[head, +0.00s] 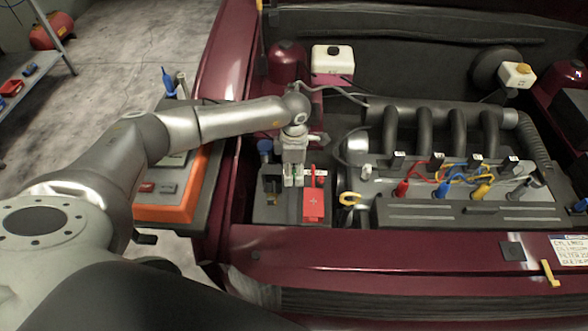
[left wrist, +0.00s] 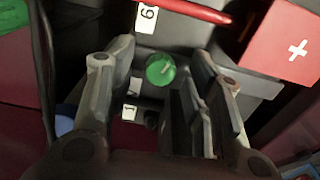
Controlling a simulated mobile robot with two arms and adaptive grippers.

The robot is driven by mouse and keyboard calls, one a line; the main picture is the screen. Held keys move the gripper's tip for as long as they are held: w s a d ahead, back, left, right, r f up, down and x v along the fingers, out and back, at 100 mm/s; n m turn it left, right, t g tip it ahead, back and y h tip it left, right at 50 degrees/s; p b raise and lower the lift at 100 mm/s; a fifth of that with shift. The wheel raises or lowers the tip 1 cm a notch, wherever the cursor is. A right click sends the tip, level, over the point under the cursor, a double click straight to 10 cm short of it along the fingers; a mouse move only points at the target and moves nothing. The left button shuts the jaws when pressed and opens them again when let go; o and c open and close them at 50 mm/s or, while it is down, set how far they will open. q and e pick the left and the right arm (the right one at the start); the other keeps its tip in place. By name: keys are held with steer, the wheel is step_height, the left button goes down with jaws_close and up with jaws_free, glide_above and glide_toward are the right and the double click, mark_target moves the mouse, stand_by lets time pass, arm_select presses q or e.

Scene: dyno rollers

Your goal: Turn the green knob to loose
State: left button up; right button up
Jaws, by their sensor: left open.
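The green knob (left wrist: 160,69) is small and round, with a paler raised mark across its top. In the left wrist view it sits on a dark surface between the two fingers of my left gripper (left wrist: 165,85). The fingers stand open on either side of it, with gaps showing between them and the knob. In the head view my left gripper (head: 293,177) points down over the battery area, left of the red cover. It mostly hides the knob there. My right gripper is not in view.
A red cover with a white cross (head: 313,206) is just right of the gripper; it also shows in the left wrist view (left wrist: 290,45). The engine (head: 440,170) with coloured plug leads is farther right. An orange-framed device (head: 165,213) stands left of the car's side.

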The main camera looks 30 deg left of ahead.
mark_target(294, 173)
arm_select(q)
step_height(294, 173, up, 12)
stand_by(0.6)
